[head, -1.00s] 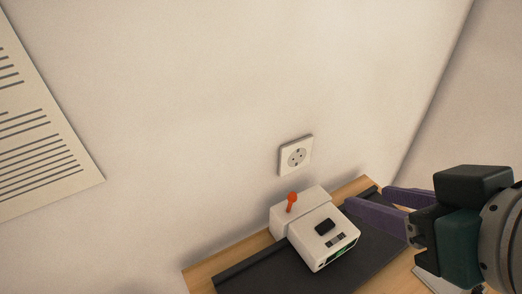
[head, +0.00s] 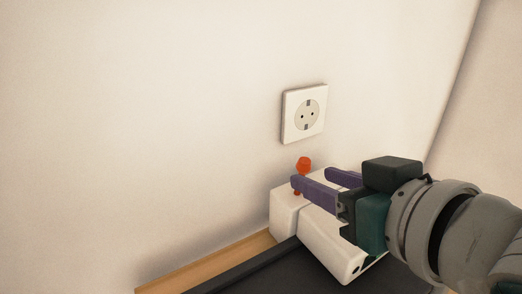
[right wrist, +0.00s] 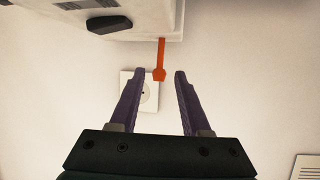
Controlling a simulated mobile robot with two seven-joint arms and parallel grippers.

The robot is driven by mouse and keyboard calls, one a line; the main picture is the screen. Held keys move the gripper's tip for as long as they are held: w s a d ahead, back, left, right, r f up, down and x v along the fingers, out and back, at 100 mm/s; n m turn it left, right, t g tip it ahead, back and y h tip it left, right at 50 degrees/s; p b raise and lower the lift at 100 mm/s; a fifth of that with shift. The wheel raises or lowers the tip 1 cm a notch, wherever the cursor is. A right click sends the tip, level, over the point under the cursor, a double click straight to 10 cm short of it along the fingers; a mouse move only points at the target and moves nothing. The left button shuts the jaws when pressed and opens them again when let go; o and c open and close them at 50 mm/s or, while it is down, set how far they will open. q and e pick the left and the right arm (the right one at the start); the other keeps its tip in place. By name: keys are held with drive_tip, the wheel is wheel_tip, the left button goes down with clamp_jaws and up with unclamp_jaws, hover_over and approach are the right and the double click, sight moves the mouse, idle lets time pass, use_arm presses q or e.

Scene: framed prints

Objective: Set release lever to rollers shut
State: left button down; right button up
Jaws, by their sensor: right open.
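The release lever (head: 304,163) is red-orange with a round knob and stands up from the rear part of a white machine (head: 335,245). My right gripper (head: 313,178) is open, with its purple fingers pointing left at the lever above the machine. The near finger covers the middle of the lever in the head view. In the right wrist view the lever (right wrist: 160,60) shows between the two fingertips (right wrist: 160,73), apart from both, with the machine (right wrist: 130,20) at the top. My right gripper and arm hide much of the machine's top. My left gripper is out of sight.
A white wall socket (head: 304,113) is on the wall just behind the machine. The machine stands on a dark mat (head: 260,277) on a wooden surface (head: 210,266) against the wall. A printed sheet (right wrist: 305,167) shows at the right wrist view's corner.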

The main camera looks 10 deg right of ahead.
sight(304, 174)
drive_tip(key=b+x, duration=0.1)
drive_tip(key=x, duration=0.4)
drive_tip(key=shift+w+f, duration=0.1)
drive_tip(key=shift+w, duration=0.1)
clamp_jaws()
idle(0.3)
